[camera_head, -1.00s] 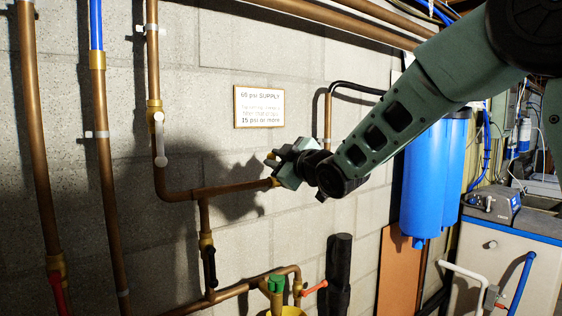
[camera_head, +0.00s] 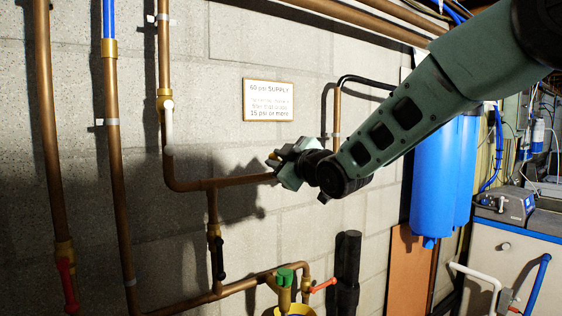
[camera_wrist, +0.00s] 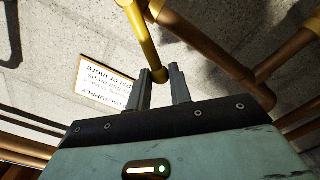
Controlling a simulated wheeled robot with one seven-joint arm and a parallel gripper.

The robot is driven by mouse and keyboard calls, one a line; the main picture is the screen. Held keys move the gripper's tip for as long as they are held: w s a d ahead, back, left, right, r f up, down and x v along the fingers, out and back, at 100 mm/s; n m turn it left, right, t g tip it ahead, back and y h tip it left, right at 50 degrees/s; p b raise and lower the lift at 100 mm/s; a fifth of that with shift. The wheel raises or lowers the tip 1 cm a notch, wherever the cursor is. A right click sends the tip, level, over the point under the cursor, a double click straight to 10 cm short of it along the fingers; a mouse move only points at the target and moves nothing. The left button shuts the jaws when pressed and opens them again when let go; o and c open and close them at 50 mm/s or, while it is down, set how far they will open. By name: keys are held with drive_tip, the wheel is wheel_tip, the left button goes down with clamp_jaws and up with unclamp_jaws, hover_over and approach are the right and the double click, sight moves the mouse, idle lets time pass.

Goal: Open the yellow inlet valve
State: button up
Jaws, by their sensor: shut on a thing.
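The yellow inlet valve's handle (camera_wrist: 143,40) shows in the wrist view as a yellow bar coming down from a brass and copper pipe. Its lower end lies between my fingertips. My gripper (camera_wrist: 161,72) is shut on this end. In the head view only a small yellow-brass bit of the valve (camera_head: 272,158) shows at the tip of my gripper (camera_head: 281,166), by the right end of the horizontal copper pipe (camera_head: 240,181). The rest of the valve is hidden behind my gripper there.
A supply sign (camera_head: 268,100) hangs above on the block wall. A white-lever valve (camera_head: 168,130) and a black-lever valve (camera_head: 217,255) sit to the left. Green-topped (camera_head: 285,276) and red-handled (camera_head: 323,285) valves are below. Blue filter housings (camera_head: 435,180) stand right.

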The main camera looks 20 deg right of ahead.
drive_tip(key=shift+s+a+f+b, duration=0.1)
drive_tip(key=shift+a+f+b, duration=0.25)
drive_tip(key=shift+f+b, duration=0.3)
drive_tip(key=shift+s+a+f+b, duration=0.1)
drive_tip(key=shift+a+f+b, duration=0.3)
drive_tip(key=shift+b, duration=0.3)
drive_tip(key=shift+d+f, duration=0.1)
drive_tip(key=shift+o, duration=0.2)
drive_tip(key=shift+s+a+f+b, duration=0.1)
drive_tip(key=shift+a+f+b, duration=0.1)
drive_tip(key=shift+f+b, duration=1.2)
drive_tip(key=shift+r, duration=0.1)
drive_tip(key=o, duration=0.9)
drive_tip(key=shift+d+r, duration=0.1)
drive_tip(key=shift+c, duration=0.2)
